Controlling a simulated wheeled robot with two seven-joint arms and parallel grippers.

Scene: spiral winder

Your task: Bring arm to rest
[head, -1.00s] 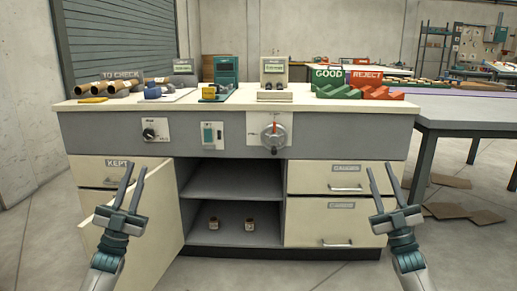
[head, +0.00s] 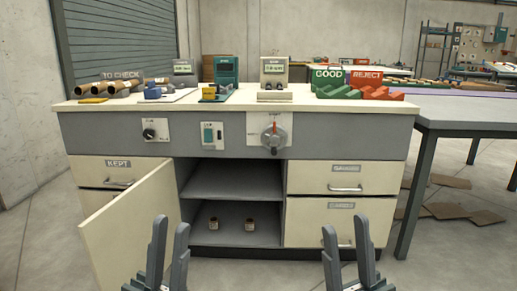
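My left gripper (head: 168,252) is at the bottom of the head view, in front of the open cabinet door (head: 128,230). Its two fingers point up and stand apart, with nothing between them. My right gripper (head: 346,248) is at the bottom right, in front of the lower right drawer (head: 305,220). Its fingers also stand apart and hold nothing. Both grippers are clear of the bench top (head: 240,100).
The bench carries tubes by a TO CHECK sign (head: 122,76), several instruments, a green GOOD rack (head: 335,91) and a red REJECT rack (head: 378,93). Two small items (head: 249,224) sit on the lower shelf. A table (head: 470,115) stands at right.

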